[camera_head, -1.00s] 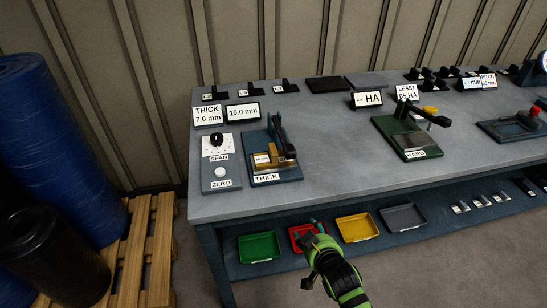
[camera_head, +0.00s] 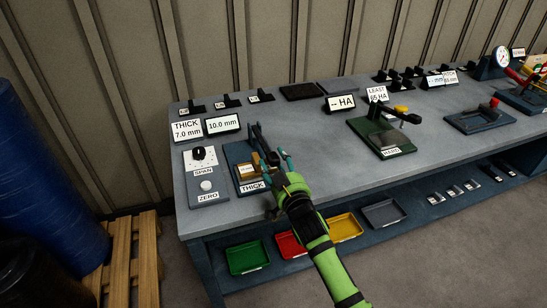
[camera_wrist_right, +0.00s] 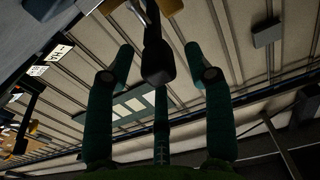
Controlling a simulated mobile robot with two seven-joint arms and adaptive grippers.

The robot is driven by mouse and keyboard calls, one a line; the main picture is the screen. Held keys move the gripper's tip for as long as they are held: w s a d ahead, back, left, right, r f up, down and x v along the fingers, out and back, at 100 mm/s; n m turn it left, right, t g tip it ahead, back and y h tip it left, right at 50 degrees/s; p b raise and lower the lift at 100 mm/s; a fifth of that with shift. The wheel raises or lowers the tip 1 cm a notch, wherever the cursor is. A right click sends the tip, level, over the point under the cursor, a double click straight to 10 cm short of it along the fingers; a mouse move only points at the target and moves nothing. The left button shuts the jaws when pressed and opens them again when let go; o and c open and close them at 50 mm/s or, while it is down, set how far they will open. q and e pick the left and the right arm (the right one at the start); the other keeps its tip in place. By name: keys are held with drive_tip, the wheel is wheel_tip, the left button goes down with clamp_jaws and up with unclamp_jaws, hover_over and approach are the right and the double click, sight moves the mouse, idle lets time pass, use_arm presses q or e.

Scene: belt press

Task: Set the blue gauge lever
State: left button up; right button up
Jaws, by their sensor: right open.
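The blue thickness gauge (camera_head: 240,184), labelled THICK, stands near the left end of the bench, with a brass-coloured block on it. Its dark lever (camera_head: 257,138) rises at the back of the gauge. My right gripper (camera_head: 273,160) is at the gauge's right side, close to the lever and partly covering the gauge. In the right wrist view, the lever's dark end (camera_wrist_right: 158,62) shows between the open teal fingers. I cannot tell whether they touch it. My left gripper is not in view.
A panel with a SPAN knob and ZERO button (camera_head: 206,187) stands left of the gauge. Displays (camera_head: 222,124) reading 7.0 mm and 10.0 mm stand behind. A green hardness tester (camera_head: 382,139) stands to the right. Coloured trays (camera_head: 247,257) sit on the lower shelf.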

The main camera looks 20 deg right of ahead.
sight(264, 148)
drive_tip(key=shift+w, duration=1.1)
clamp_jaws()
drive_tip(key=shift+r, duration=0.15)
